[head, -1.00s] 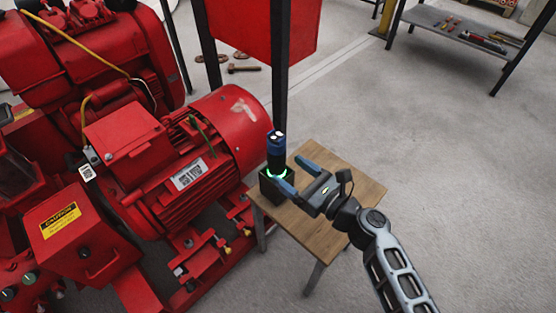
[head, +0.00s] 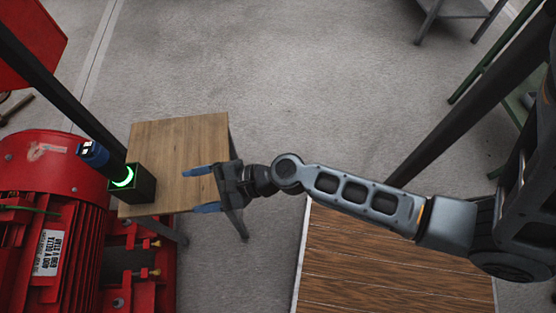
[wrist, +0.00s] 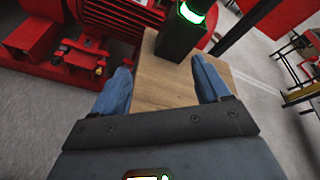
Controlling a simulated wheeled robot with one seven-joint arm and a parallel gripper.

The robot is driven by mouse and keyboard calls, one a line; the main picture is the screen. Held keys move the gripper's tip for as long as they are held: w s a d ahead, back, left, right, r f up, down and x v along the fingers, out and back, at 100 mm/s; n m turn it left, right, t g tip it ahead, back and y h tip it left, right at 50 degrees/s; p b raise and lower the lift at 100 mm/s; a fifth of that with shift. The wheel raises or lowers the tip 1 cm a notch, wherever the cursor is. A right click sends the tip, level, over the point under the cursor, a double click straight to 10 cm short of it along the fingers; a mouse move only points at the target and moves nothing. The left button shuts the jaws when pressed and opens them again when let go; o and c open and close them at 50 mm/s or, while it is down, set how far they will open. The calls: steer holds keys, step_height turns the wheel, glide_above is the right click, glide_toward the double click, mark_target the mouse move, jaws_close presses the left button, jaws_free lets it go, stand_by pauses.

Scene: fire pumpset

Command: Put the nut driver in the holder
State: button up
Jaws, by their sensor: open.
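The nut driver (head: 93,153), with a blue and black handle, stands in the black square holder (head: 146,184). A glowing green ring shows at the holder's top. The holder stands near the left edge of the small wooden table (head: 182,130). In the wrist view the holder (wrist: 178,41) is at the top, and only a low part of the nut driver shows. My gripper (head: 200,190) is open and empty, with blue fingers pointing left toward the holder, apart from it, over the table's right part. The nut driver's lower end is hidden inside the holder.
The red motor (head: 45,190) is left of the table, close to the holder. A dark post (head: 60,85) rises behind the holder. A wooden slatted surface (head: 380,265) is at the lower right. Grey floor (head: 310,70) beyond the table is clear.

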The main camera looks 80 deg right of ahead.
steer(key=s+r+n+g+h, duration=0.1)
steer(key=s+r+n+h, duration=0.35)
steer(key=s+n, duration=0.9)
steer(key=s+r+n+t, duration=0.1)
steer(key=s+r+n, duration=0.3)
steer(key=r+n, duration=0.2)
steer(key=s+r+n+t+y, duration=0.1)
steer(key=s+r+n, duration=0.3)
steer(key=r, duration=0.5)
steer(key=shift+a+r+n, duration=0.15)
steer(key=shift+a+n, duration=0.1)
steer(key=shift+n, duration=1)
